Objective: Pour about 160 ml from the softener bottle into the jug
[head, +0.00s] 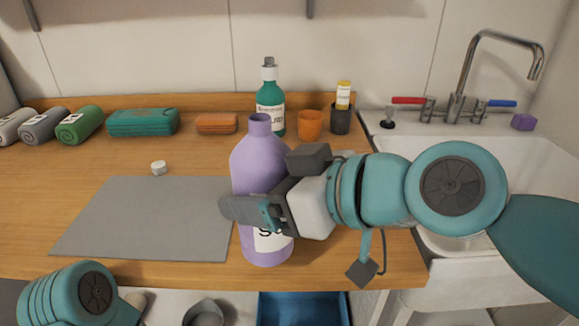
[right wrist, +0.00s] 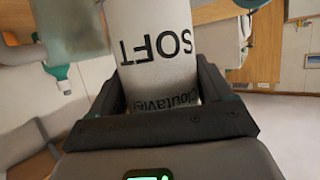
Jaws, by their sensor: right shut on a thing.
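The softener bottle (head: 256,165) is lavender with a white label and an open neck. It is upright near the counter's front edge; I cannot tell whether its base touches the counter. My right gripper (head: 250,212) is shut around its body from the right. In the right wrist view the label (right wrist: 155,60) reads "SOFT" upside down between the fingers of the right gripper (right wrist: 160,100). A small white cap (head: 158,168) lies on the counter. I cannot make out a jug; my right arm hides part of the counter. The left arm shows at lower left, its gripper out of sight.
A grey mat (head: 140,215) lies left of the bottle. Behind stand a green bottle (head: 270,100), an orange cup (head: 310,123) and a dark cup (head: 340,120) holding a yellow-topped item. Rolled towels (head: 80,125) lie back left. A sink (head: 530,160) is at right.

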